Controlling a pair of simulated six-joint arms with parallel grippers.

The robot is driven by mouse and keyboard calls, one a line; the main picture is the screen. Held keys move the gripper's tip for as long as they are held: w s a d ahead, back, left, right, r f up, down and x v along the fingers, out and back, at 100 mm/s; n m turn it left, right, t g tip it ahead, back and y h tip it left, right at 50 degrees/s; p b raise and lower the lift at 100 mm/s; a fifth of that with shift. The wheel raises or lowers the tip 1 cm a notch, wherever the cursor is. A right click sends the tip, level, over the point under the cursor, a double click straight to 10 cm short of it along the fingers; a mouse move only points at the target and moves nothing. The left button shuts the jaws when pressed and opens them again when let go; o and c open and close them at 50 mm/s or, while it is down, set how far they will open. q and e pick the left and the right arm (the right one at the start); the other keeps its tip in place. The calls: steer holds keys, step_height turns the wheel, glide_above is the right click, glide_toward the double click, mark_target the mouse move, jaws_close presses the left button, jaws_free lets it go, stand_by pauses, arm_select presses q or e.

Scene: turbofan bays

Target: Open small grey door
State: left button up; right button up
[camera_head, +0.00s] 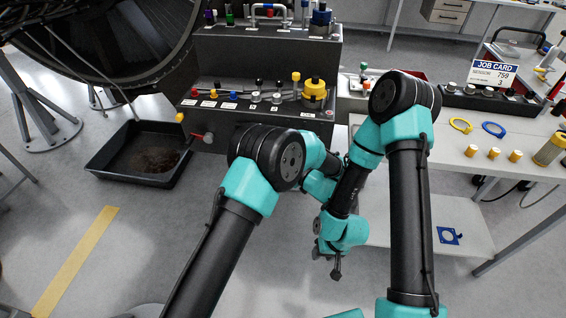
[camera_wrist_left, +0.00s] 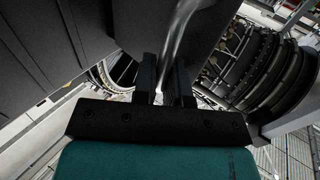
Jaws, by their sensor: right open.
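I cannot make out the small grey door for certain in either view. In the left wrist view a curved metal bar (camera_wrist_left: 178,38), like a handle, runs down between the two fingers of my left gripper (camera_wrist_left: 165,85). I cannot tell whether the fingers press on it. A dark grey panel (camera_wrist_left: 50,40) fills the upper left of that view. In the head view the left gripper is hidden behind my arms. My right gripper (camera_head: 336,268) hangs open and empty over the floor, left of the white lower shelf.
A dark console (camera_head: 225,128) with knobs and levers stands at the centre back, beside a large round engine housing (camera_head: 110,40). A black tray (camera_head: 110,165) lies on the floor. A white bench (camera_head: 480,172) with rings and yellow caps is at the right.

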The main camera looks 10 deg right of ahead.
arm_select(q)
steer(key=o, duration=0.5)
steer(key=shift+c, duration=0.2)
steer(key=shift+a, duration=0.15)
